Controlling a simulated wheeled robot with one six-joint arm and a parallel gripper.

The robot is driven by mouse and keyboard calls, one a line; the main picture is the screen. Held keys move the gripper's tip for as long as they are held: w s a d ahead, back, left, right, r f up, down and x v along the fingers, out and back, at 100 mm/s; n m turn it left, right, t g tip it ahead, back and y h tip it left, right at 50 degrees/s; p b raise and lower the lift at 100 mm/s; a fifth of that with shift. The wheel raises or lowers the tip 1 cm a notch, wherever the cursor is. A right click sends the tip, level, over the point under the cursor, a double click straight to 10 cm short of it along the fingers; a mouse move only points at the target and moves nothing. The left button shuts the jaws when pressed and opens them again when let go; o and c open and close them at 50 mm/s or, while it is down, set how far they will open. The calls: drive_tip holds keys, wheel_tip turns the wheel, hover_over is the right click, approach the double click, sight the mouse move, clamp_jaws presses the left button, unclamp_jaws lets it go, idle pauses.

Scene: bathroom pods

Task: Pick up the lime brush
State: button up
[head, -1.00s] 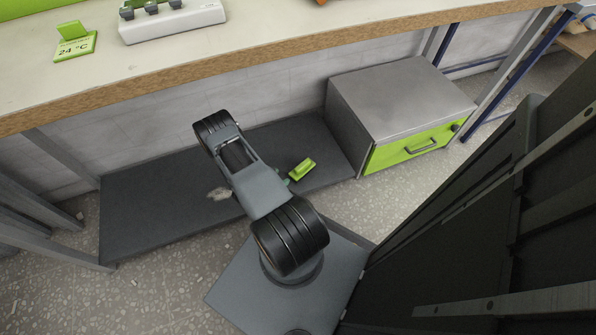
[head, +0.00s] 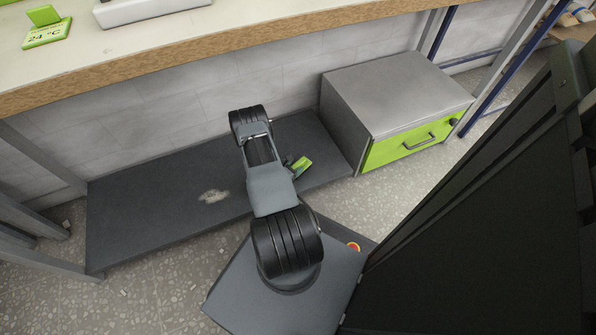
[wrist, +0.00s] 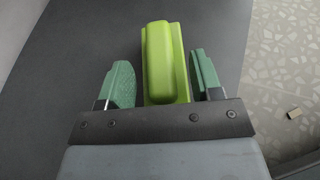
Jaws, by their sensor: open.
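The lime brush (wrist: 164,62) lies on the dark low shelf (head: 150,215) under the workbench. In the wrist view it sits between the two green fingers of my gripper (wrist: 160,82), with a gap on each side, wider on the left. My gripper is open and empty. The near end of the brush is hidden behind the gripper's dark front plate. In the head view the brush (head: 302,163) shows just right of my arm, which hides part of it and most of my gripper.
A grey cabinet (head: 385,95) with a lime drawer front stands at the shelf's right end. The workbench top (head: 150,50) overhangs the shelf from behind. A pale worn patch (head: 213,196) marks the shelf left of my arm. The shelf's left part is clear.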

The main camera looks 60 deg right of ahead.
drive_tip(key=shift+s+d+f, duration=0.2)
drive_tip(key=shift+d+f, duration=0.05)
drive_tip(key=shift+d, duration=0.35)
clamp_jaws()
drive_tip(key=shift+r, duration=0.1)
